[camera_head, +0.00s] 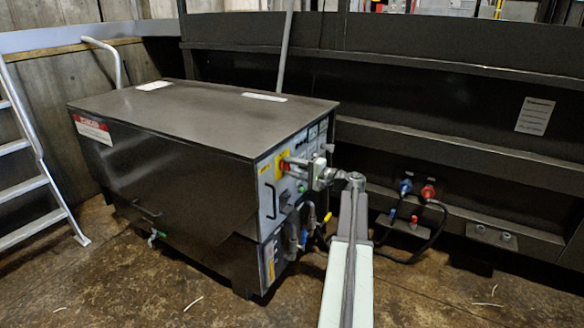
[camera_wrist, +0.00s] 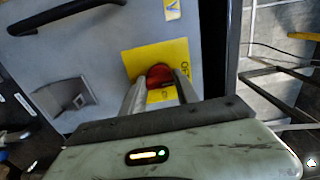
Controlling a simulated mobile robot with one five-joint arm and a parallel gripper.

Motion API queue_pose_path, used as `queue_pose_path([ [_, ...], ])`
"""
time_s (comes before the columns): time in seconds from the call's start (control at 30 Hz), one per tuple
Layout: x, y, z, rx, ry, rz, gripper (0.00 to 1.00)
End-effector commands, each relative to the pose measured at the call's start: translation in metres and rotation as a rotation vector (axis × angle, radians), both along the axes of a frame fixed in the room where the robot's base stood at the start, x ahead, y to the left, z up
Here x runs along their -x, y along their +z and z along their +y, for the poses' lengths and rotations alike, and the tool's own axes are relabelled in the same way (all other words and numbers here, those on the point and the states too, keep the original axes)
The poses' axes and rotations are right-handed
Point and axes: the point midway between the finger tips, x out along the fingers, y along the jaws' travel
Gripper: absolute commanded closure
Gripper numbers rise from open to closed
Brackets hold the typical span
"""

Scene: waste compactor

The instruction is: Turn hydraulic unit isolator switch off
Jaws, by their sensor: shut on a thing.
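The isolator switch is a red knob (camera_head: 284,166) on a yellow plate (camera_head: 283,156), on the control panel at the near end of the dark hydraulic unit (camera_head: 200,115). In the wrist view the red knob (camera_wrist: 160,75) sits between the two fingers of my gripper (camera_wrist: 160,86), in front of the yellow plate (camera_wrist: 130,62). My gripper (camera_head: 297,163) is shut on the knob, one finger on each side. Part of the knob is hidden by the fingers.
A black panel handle (camera_head: 270,200) is beside the switch. Hoses and a yellow lever (camera_head: 327,217) are lower on the unit. Blue (camera_head: 405,186) and red (camera_head: 428,191) connectors with black cables are on the wall structure at right. A metal ladder (camera_head: 35,160) stands at left.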

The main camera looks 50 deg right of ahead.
Motion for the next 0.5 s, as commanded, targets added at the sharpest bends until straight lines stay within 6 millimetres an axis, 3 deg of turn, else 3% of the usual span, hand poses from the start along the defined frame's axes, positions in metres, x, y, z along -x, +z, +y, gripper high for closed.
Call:
queue_pose_path([
  [0.27,0.0011,-0.0012,-0.0008,0.004,-0.002,0.003,1.0],
  [0.3,0.001,-0.0011,-0.0008,0.003,-0.002,0.002,0.53],
  [0.33,0.0009,-0.0011,-0.0006,0.003,-0.001,0.002,0.44],
  [0.5,0.0002,-0.0006,0.0,0.001,0.0,0.002,0.42],
])
